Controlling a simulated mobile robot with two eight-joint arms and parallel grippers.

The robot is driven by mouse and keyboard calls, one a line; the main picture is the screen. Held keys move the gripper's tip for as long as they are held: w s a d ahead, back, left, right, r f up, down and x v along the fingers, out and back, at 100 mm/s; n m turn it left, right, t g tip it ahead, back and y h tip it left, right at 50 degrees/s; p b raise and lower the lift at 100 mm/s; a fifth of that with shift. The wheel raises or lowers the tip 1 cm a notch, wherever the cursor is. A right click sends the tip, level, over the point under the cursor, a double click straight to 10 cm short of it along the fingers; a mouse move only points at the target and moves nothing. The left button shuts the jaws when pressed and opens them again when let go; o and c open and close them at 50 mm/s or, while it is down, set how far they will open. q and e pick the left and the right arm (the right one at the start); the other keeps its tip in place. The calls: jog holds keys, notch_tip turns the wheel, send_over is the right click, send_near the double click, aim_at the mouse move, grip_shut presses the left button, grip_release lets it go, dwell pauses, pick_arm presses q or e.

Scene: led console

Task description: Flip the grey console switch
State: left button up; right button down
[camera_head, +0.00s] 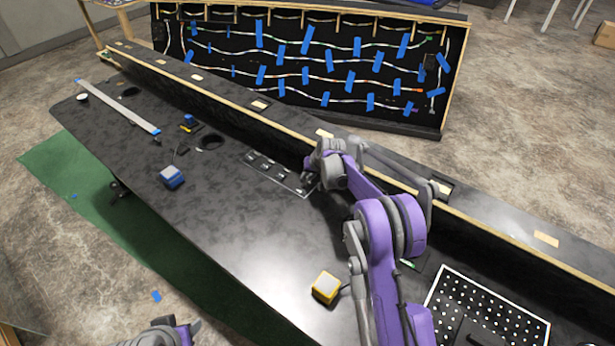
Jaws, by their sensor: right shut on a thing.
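A dark switch panel (268,172) with a thin light outline and several small switches lies on the black console top (250,225), near the raised back ledge. My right gripper (308,172) is at the panel's right end, low over it, and is shut on a console switch there. My wrist and gripper hide most of that switch, and its position cannot be read. My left gripper (192,328) shows only in part at the bottom edge, left of centre, away from the panel; its fingers are not clear.
A yellow button box (326,288) stands near the console's front edge, and a blue one (171,177) left of the panel. A perforated board (500,315) lies at lower right. The wooden-edged ledge (262,106) runs behind the panel. The console top before the panel is clear.

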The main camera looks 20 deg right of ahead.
jog(key=a+t+h+b, duration=0.1)
jog(key=b, duration=0.1)
jog(key=s+n+t+h+b, duration=0.1)
jog(key=h+b, duration=0.1)
jog(key=shift+s+a+f+t, duration=0.15)
jog(key=shift+a+t, duration=0.25)
jog(key=shift+s+a+f+n+t+h+b, duration=0.1)
jog(key=shift+s+a+n+t+h+b, duration=0.25)
jog(key=shift+t+h+b, duration=0.5)
pick_arm(q)
notch_tip(320, 180, down, 9)
jog(key=s+b, duration=0.1)
jog(key=s, duration=0.1)
jog(key=shift+s+g+b, duration=0.15)
jog(key=shift+g+b, duration=0.15)
jog(key=shift+b, duration=0.1)
pick_arm(e)
jog(key=shift+s+a+n+t+h, duration=0.15)
jog(key=shift+a+n+t+h, duration=0.25)
jog(key=shift+t+h, duration=0.3)
pick_arm(q)
jog(key=shift+f, duration=0.1)
pick_arm(e)
jog(key=shift+d, duration=0.1)
jog(key=c, duration=0.9)
grip_release()
jog(key=shift+f, duration=0.1)
jog(key=shift+o, duration=0.2)
jog(key=v, duration=1.1)
